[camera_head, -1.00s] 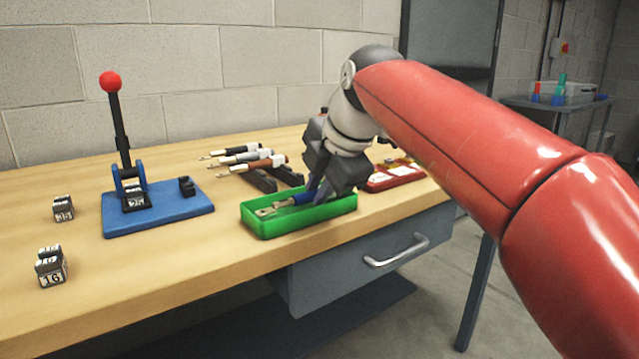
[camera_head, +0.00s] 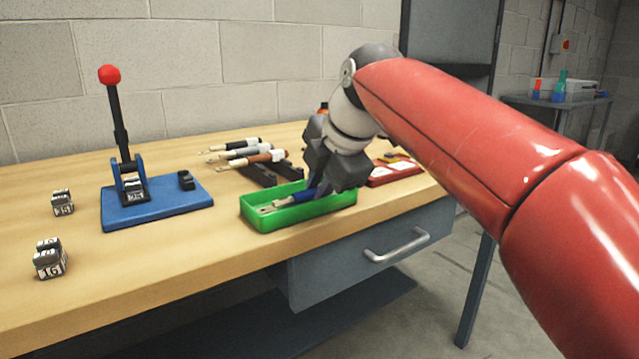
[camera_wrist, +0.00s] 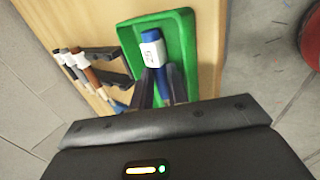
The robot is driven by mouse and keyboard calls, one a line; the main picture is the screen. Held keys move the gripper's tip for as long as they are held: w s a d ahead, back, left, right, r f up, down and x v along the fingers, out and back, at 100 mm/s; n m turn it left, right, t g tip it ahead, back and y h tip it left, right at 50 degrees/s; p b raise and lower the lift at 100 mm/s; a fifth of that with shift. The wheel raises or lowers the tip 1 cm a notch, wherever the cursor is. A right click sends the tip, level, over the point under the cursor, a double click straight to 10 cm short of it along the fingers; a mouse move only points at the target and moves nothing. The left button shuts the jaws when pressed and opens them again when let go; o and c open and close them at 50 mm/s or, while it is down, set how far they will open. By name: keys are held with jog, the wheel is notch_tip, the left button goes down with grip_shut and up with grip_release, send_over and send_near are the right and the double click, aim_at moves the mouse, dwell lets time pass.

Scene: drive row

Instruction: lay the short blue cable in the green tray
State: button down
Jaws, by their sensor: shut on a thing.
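The short blue cable (camera_head: 304,195) has a blue sleeve, a white label and a pale metal lug at its left end. It lies low within the walls of the green tray (camera_head: 285,222), near the front edge of the bench. My gripper (camera_head: 316,188) points down into the tray and is shut on the cable. In the wrist view the blue cable (camera_wrist: 155,67) lies between the two dark fingers (camera_wrist: 160,90), over the floor of the green tray (camera_wrist: 185,28). I cannot tell whether the cable touches the tray floor.
Several other cables (camera_head: 248,152) rest on a dark rack (camera_head: 262,173) behind the tray. A red tray (camera_head: 393,173) stands to the right. A blue-based lever press (camera_head: 155,207) and small die blocks (camera_head: 49,260) stand to the left. Bare bench lies between them.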

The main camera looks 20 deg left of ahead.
jog(key=shift+f, duration=0.2)
jog(key=c, duration=1.3)
grip_release()
jog(key=shift+f, duration=0.15)
jog(key=shift+s+d+r, duration=0.1)
jog(key=shift+d+r, duration=0.1)
jog(key=shift+r, duration=0.25)
jog(key=p+v, duration=0.1)
jog(key=v, duration=0.6)
jog(key=shift+r, duration=0.2)
